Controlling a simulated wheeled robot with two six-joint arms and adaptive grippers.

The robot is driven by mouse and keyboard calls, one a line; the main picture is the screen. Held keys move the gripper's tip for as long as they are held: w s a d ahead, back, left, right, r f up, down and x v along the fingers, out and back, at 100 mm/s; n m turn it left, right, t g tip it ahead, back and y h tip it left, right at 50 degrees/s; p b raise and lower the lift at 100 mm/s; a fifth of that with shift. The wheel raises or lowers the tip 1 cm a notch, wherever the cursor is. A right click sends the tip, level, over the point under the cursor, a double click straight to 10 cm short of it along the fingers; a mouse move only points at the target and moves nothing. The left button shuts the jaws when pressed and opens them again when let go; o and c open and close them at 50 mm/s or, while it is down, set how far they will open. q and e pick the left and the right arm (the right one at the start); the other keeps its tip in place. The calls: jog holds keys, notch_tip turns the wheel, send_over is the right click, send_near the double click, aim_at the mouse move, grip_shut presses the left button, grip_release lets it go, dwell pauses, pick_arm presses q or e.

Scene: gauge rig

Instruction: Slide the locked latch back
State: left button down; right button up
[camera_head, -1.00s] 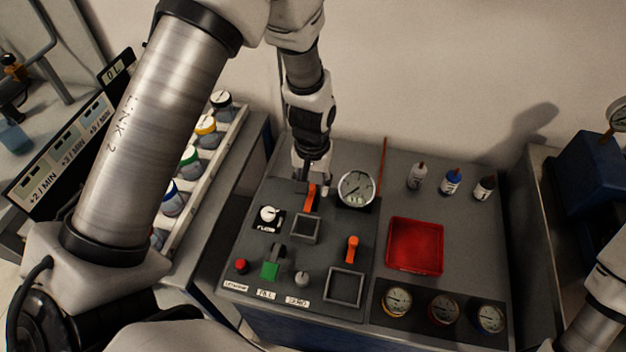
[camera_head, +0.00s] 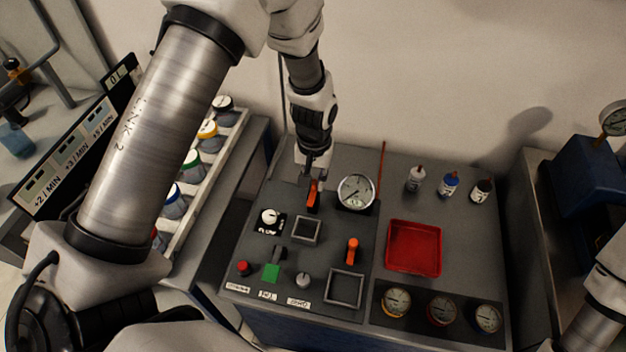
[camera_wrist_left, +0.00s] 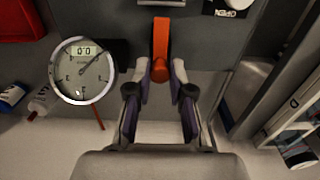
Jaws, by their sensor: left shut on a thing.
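An orange latch handle (camera_head: 313,196) stands at the back of the grey panel, left of the round gauge. My left gripper (camera_head: 317,173) is over its far end. In the left wrist view the orange handle (camera_wrist_left: 160,50) runs down between the two fingers of my left gripper (camera_wrist_left: 160,80), and they are shut on its end. The handle's tip is partly hidden by the fingers. A second orange handle (camera_head: 352,250) stands nearer the front of the panel, apart from the gripper. My right gripper is out of view.
A round gauge (camera_head: 355,191) stands close to the right of the gripper; it also shows in the left wrist view (camera_wrist_left: 82,71). A thin red rod (camera_head: 382,170), a red tray (camera_head: 414,247) and several small bottles lie further right. A white knob (camera_head: 269,217) sits left.

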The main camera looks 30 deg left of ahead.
aim_at(314, 180)
pick_arm(q)
jog(key=c, duration=1)
grip_release()
jog(key=shift+w, duration=0.3)
jog(key=shift+w+a+f, duration=0.1)
jog(key=shift+f, duration=0.05)
jog(key=shift+r, duration=0.35)
notch_tip(314, 180, up, 11)
jog(key=shift+r, duration=0.15)
